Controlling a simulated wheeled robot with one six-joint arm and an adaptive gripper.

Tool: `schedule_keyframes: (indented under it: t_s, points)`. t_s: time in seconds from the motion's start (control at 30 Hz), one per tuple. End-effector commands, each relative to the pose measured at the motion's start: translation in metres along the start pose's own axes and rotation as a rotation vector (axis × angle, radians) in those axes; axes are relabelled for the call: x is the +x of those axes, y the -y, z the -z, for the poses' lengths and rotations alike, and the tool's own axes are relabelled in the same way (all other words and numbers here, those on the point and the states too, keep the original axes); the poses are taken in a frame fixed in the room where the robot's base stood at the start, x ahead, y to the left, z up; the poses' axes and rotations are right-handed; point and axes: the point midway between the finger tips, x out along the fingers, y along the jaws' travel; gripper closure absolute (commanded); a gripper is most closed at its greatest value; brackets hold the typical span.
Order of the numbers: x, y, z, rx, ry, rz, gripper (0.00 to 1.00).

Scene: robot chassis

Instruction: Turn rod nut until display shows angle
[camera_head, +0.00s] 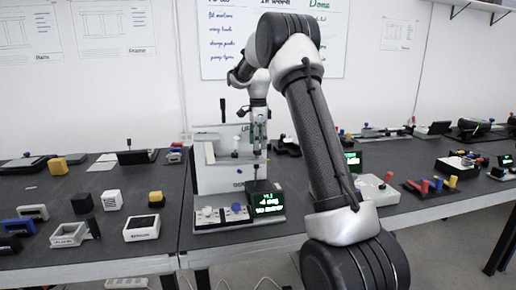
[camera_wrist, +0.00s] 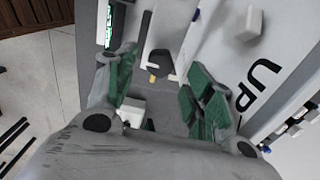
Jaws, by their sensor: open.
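The test stand's white upright panel (camera_head: 212,165) stands on the table, with "UP" lettering near its top. Its black display (camera_head: 265,203) shows small green text, too small for me to read. A white knob (camera_head: 207,211) and a blue knob (camera_head: 236,208) sit on its base. My gripper (camera_head: 259,143) points down in front of the panel's right side, above the display. In the wrist view my gripper (camera_wrist: 163,80) is open, its green-padded fingers apart. A white block (camera_wrist: 131,110) shows between or behind the fingers. I cannot make out the rod nut for certain.
Frames and small blocks, including a white cube (camera_head: 112,199) and a white box (camera_head: 142,228), lie on the left table. A white base with a red knob (camera_head: 389,177) and a stand of coloured pegs (camera_head: 437,184) are at right. My arm hides part of the table.

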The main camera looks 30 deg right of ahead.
Motion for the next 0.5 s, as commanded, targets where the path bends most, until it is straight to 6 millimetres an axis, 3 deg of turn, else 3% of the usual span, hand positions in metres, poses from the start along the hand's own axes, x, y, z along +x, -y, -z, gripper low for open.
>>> schedule_keyframes:
  t_s: [0.2, 0.5]
  points:
    - [0.024, 0.0, 0.0, -0.001, 0.0, 0.001, 0.47]
    - [0.028, 0.0, 0.0, -0.002, 0.0, 0.002, 0.47]
